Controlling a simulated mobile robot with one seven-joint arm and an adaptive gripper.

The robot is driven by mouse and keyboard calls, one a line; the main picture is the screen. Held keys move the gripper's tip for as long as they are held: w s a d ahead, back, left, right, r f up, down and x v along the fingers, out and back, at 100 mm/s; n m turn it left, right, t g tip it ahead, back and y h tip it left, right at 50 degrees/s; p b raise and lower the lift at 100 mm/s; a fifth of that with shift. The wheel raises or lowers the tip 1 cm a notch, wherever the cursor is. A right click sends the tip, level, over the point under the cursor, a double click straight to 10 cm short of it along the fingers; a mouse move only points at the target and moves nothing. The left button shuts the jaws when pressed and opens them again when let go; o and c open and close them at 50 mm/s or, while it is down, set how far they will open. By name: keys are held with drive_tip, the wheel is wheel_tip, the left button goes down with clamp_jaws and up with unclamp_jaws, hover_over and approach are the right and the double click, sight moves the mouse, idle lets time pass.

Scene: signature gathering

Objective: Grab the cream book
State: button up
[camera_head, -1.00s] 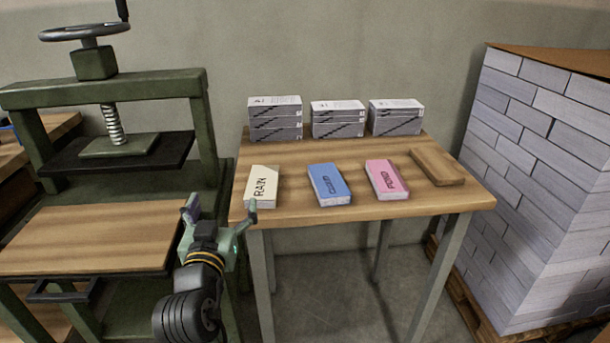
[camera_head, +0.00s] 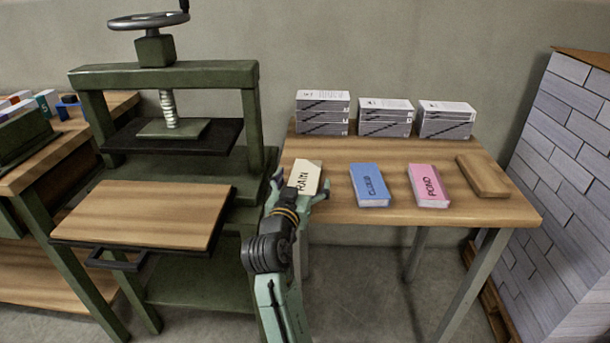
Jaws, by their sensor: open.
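The cream book (camera_head: 307,172), marked RAIN, lies flat near the left front of the wooden table (camera_head: 400,210). My gripper (camera_head: 299,183) is open, with its two fingers spread on either side of the book's near part. The gripper and wrist hide the book's near left portion. I cannot tell whether the fingers touch the book or how high they are above the table.
A blue book (camera_head: 368,182), a pink book (camera_head: 427,184) and a wooden block (camera_head: 483,176) lie to the right. Stacks of grey-white blocks (camera_head: 322,112) stand behind. A green press (camera_head: 165,75) stands close on the left, and a tall brick-like stack (camera_head: 570,200) on the right.

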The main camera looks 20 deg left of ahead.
drive_tip(key=shift+w, duration=0.4)
drive_tip(key=shift+c, duration=0.2)
drive_tip(key=c, duration=1.3)
drive_tip(key=shift+c, duration=0.6)
